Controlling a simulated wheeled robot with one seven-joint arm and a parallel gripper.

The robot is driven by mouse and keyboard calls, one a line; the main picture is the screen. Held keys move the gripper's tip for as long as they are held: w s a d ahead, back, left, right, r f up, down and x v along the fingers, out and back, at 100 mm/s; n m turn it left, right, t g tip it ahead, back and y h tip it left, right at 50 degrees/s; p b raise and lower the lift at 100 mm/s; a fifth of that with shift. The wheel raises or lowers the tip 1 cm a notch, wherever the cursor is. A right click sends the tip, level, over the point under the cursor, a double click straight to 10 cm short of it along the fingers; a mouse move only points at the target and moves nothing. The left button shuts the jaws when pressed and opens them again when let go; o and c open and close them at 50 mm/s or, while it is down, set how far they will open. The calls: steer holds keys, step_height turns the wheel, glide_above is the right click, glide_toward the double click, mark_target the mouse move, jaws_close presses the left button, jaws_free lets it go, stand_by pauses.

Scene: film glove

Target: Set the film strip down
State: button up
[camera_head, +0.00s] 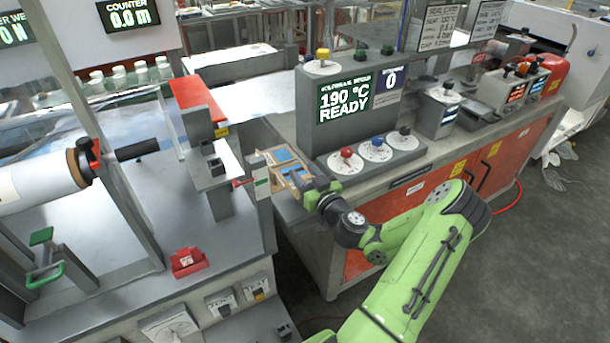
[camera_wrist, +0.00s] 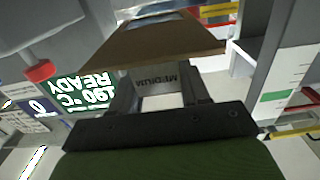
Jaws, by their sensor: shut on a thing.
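The film strip (camera_head: 296,175), a flat tan piece with blue patches on its top, is at my gripper's tip in the head view. My gripper (camera_head: 312,193) is shut on its near end and holds it between the left bench and the grey sealing machine. In the wrist view the strip's brown edge (camera_wrist: 165,52) spans the top, across the fingers of my gripper (camera_wrist: 163,84). A word "MEDIUM" shows upside down between the fingers. The fingertips' contact is partly hidden, and I cannot tell whether the strip touches anything beneath it.
The sealing machine (camera_head: 335,118), reading "190 °C READY", stands behind with several knobs. A grey post with a red bar (camera_head: 198,98) stands left of the strip. A film roll (camera_head: 40,182) and a red block (camera_head: 188,262) are on the left bench. The floor at right is mostly clear.

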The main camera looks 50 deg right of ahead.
steer(key=shift+f+b, duration=0.5)
steer(key=shift+b, duration=0.1)
steer(key=o, duration=1)
steer(key=shift+r, duration=0.2)
